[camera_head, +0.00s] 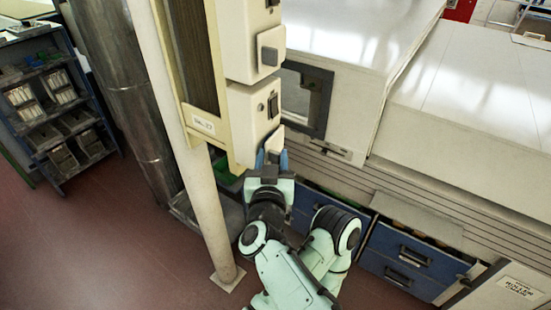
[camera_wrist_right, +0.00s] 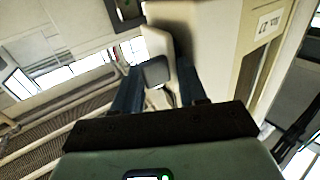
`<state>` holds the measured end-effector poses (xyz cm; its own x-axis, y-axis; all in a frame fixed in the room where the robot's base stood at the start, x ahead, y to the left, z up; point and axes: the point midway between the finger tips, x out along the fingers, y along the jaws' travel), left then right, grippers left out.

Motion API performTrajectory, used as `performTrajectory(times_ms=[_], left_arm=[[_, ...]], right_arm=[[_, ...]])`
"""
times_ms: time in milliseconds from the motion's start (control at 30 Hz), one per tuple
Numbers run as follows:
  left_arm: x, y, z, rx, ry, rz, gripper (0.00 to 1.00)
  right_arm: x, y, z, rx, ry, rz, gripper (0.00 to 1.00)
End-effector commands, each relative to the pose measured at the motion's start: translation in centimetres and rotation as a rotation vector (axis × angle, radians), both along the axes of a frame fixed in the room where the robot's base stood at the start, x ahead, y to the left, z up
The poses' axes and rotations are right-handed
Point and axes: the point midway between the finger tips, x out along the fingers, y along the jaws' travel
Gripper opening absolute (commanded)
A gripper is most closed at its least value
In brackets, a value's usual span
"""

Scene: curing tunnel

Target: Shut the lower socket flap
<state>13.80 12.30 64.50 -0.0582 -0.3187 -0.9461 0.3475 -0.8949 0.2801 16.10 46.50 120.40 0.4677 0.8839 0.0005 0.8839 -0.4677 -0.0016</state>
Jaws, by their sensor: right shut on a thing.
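The lower socket flap (camera_head: 275,141) stands out from the bottom of the lower cream box (camera_head: 246,118), so it looks open; its exact angle is hard to tell. My right gripper (camera_head: 271,159) reaches up from below with its blue fingers on either side of the flap, shut on it. In the right wrist view, a rounded grey piece (camera_wrist_right: 156,70), which seems to be the flap, shows between the gripper's fingers (camera_wrist_right: 158,84). The fingers partly hide it. My left gripper is out of view.
A cream post (camera_head: 190,130) stands just left of the boxes. A white machine housing with a dark-framed window (camera_head: 305,98) is close on the right. Blue drawers (camera_head: 403,262) lie below right. A shelf rack (camera_head: 55,105) stands far left, with open red floor between.

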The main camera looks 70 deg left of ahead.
Motion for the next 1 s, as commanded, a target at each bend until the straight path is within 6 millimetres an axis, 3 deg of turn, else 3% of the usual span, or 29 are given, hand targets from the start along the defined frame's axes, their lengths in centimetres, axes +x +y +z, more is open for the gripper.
performTrajectory(times_ms=[367, 400, 433, 1000], left_arm=[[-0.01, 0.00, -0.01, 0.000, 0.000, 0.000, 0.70], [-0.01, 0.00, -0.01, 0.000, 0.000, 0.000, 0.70], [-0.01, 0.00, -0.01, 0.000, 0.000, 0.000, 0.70], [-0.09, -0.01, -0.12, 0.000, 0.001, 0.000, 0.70]], right_arm=[[-0.32, 0.12, -0.12, -0.001, 0.002, 0.006, 0.00], [-0.31, 0.12, -0.12, -0.002, 0.001, 0.006, 0.52], [-0.29, 0.12, -0.13, -0.002, 0.001, 0.006, 0.57], [-0.20, 0.04, -0.10, -0.001, 0.000, 0.006, 0.57]])
